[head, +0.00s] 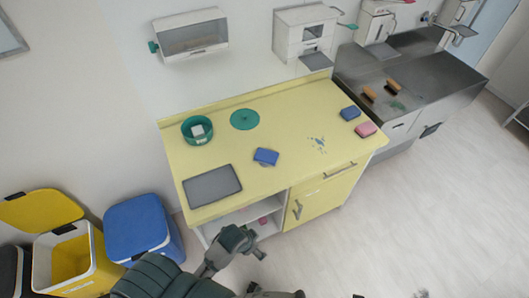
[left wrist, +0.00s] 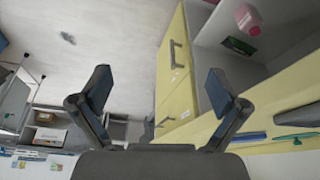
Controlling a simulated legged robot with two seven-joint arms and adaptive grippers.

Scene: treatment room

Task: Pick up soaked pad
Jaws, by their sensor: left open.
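A pale square pad (head: 198,131) lies inside a round green dish (head: 187,138) at the back left of the yellow counter. A blue pad (head: 266,156) lies near the counter's middle. Another blue pad (head: 350,113) and a pink pad (head: 366,129) lie at its right end. I cannot tell by sight which pad is soaked. My left gripper (head: 254,246) is in front of the counter, below its top and apart from every pad. In the left wrist view its two fingers (left wrist: 158,88) are spread with nothing between them. My right gripper is not clearly in view.
The yellow counter (head: 225,168) also carries a grey tray (head: 212,186), a green disc (head: 244,119) and blue spots (head: 319,144). An open shelf below holds a pink item (left wrist: 249,20). Yellow and blue bins (head: 140,226) stand at left. Floor at right is clear.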

